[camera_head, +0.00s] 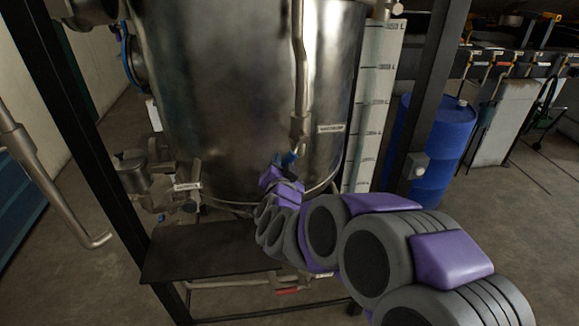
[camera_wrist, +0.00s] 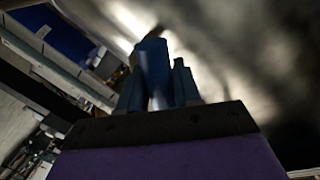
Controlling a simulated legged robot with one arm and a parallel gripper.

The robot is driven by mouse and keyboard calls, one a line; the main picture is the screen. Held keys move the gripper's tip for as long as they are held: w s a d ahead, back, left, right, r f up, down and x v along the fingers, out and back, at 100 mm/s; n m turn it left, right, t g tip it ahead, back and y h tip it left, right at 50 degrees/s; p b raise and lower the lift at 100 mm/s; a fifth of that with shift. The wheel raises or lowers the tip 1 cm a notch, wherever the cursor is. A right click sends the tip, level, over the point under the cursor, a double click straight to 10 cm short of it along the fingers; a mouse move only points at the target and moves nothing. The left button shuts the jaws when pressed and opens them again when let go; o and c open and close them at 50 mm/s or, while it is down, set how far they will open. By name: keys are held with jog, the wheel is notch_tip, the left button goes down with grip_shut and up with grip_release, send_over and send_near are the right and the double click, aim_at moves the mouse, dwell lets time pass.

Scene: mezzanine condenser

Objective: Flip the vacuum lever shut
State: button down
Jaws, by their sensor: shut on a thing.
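The vacuum lever, apparently the blue handle (camera_wrist: 153,62), stands between my fingertips in the wrist view. My gripper (camera_head: 287,160) is at the lower front of the steel tank (camera_head: 240,90), just below a vertical pipe (camera_head: 299,70). In the wrist view my gripper (camera_wrist: 158,92) has a dark blue finger on each side of the handle and is shut on it. In the head view the lever is too small and too covered by my gripper to tell its angle.
A dark metal shelf (camera_head: 205,250) lies below the tank. A black post (camera_head: 425,90) and a blue drum (camera_head: 440,140) stand to the right. Valves and piping (camera_head: 150,185) sit at the tank's lower left. Open floor (camera_head: 520,220) shows at right.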

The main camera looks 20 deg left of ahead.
jog(key=r+m, duration=0.1)
jog(key=s+a+m, duration=0.1)
jog(key=shift+a+r+m+g, duration=0.25)
jog(key=shift+r+m+g, duration=0.05)
jog(key=shift+r, duration=0.05)
jog(key=shift+s+a+r+m+y+p, duration=0.15)
jog(key=shift+a+r+m+y+p, duration=0.1)
jog(key=shift+r+m, duration=0.3)
jog(key=shift+s+a+r+m+y+p, duration=0.1)
jog(key=shift+a+r+m+y+p, duration=0.1)
jog(key=shift+r+m, duration=0.3)
jog(key=shift+s+a+r+m+g+y, duration=0.15)
jog(key=shift+r+m+g, duration=0.1)
jog(key=shift+r+m, duration=0.35)
jog(key=shift+s+a+r+m+g+y, duration=0.15)
jog(key=shift+r+m+g, duration=0.15)
jog(key=shift+m, duration=0.35)
jog(key=shift+w+r+m, duration=0.15)
jog(key=shift+r+m, duration=0.65)
jog(key=shift+y, duration=0.25)
